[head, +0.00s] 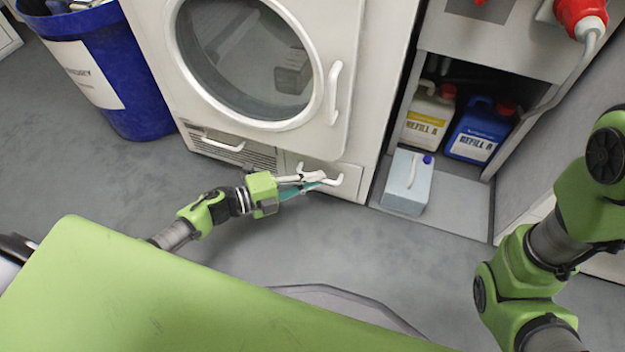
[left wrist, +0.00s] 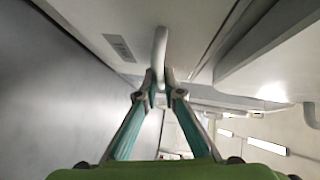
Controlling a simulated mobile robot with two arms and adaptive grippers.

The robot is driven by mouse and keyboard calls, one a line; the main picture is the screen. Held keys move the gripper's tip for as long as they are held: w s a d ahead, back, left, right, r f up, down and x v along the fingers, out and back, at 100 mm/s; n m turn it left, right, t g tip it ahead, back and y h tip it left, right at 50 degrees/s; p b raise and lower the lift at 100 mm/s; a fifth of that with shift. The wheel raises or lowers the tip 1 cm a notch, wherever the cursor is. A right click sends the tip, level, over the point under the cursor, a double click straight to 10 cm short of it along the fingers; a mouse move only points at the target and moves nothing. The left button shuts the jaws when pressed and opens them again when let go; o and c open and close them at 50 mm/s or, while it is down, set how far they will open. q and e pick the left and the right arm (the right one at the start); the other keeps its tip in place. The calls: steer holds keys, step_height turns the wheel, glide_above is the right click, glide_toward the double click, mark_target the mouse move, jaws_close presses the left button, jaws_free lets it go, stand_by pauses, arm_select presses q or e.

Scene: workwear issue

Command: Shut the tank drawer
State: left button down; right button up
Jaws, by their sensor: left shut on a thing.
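The tank drawer (head: 350,173) is the small white front low on the right of the white machine. Its white handle (head: 338,181) also shows in the left wrist view (left wrist: 160,45). My left gripper (head: 318,181) is shut on this handle; in the left wrist view its two fingertips (left wrist: 164,86) close around the handle's near part. The drawer front looks close to flush with the machine, but I cannot tell whether a small gap remains. My right arm stands at the right of the head view, and its gripper is out of the picture.
The machine's round door (head: 262,65) is above the drawer. A vented panel (head: 262,158) with a handle is to its left. A pale jug (head: 407,182) stands on the right; two refill canisters (head: 428,115) (head: 480,130) stand behind it. A blue bin (head: 130,90) is far left.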

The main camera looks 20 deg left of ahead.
arm_select(q)
steer(key=c, duration=2.2)
jaws_free()
steer(key=shift+w, duration=0.25)
steer(key=shift+o, duration=0.2)
steer(key=v, duration=1.2)
